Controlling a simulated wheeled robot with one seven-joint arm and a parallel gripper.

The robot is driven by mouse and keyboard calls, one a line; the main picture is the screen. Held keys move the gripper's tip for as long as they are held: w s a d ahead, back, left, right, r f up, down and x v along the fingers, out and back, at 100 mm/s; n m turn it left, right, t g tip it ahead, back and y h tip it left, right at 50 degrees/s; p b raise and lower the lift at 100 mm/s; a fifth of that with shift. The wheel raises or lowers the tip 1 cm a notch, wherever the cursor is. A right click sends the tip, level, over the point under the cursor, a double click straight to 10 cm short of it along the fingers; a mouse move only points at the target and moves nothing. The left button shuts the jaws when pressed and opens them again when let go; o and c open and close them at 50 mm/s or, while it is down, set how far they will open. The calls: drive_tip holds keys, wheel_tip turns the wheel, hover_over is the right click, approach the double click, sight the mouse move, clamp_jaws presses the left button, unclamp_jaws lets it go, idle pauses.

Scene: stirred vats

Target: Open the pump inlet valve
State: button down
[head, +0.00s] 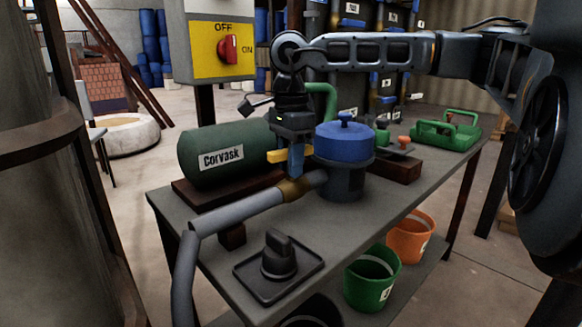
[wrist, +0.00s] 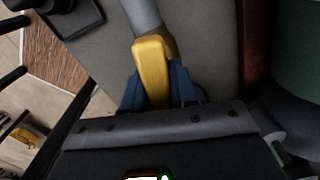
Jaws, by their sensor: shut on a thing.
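The pump has a green motor (head: 225,152) labelled "Corvask" and a round blue-lidded housing (head: 344,145) on the bench. A grey inlet pipe (head: 240,213) runs from the lower left into that housing. A brass valve body (head: 295,189) sits on the pipe close to the housing. Its yellow lever (head: 276,156) also shows in the wrist view (wrist: 151,68). My gripper (head: 295,160) reaches down from above, its blue fingers on either side of the lever; in the wrist view the gripper (wrist: 158,92) is shut on it. The fingers hide part of the lever.
A black knob on a plate (head: 278,262) stands at the bench's front. A yellow OFF/ON switch box (head: 222,45) hangs behind. A green tray (head: 445,133) lies at the bench's far end. Green (head: 371,292) and orange (head: 407,243) buckets stand on the lower shelf.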

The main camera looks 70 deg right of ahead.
drive_tip(key=shift+n+b, duration=0.3)
drive_tip(key=shift+n, duration=0.8)
drive_tip(key=c, duration=1)
unclamp_jaws()
wheel_tip(320, 180, up, 8)
drive_tip(key=shift+f+p, duration=0.1)
drive_tip(key=shift+p, duration=1)
